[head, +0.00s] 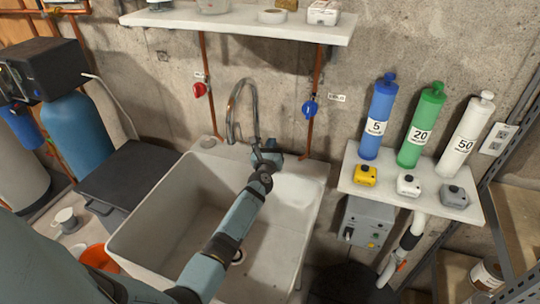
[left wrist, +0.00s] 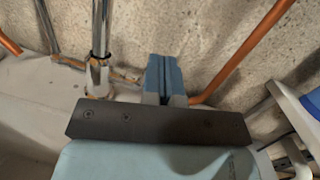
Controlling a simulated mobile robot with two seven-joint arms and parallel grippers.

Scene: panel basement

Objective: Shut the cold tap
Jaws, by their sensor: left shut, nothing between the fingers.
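The cold tap is a blue-handled valve (head: 310,108) on the right copper pipe on the wall behind the sink. A red-handled valve (head: 200,90) sits on the left copper pipe. My left gripper (head: 275,157) is over the back rim of the sink, below and left of the blue valve, and apart from it. In the left wrist view its blue fingers (left wrist: 163,75) are together and empty, beside a copper pipe (left wrist: 240,55). The blue handle does not show in that view. My right gripper is not in view.
A chrome faucet (head: 232,115) rises just left of my left gripper; its stem (left wrist: 98,45) is near in the wrist view. The white sink (head: 318,200) lies beneath my arm. A shelf (head: 415,190) with three cartridges stands right; another shelf (head: 240,22) hangs above.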

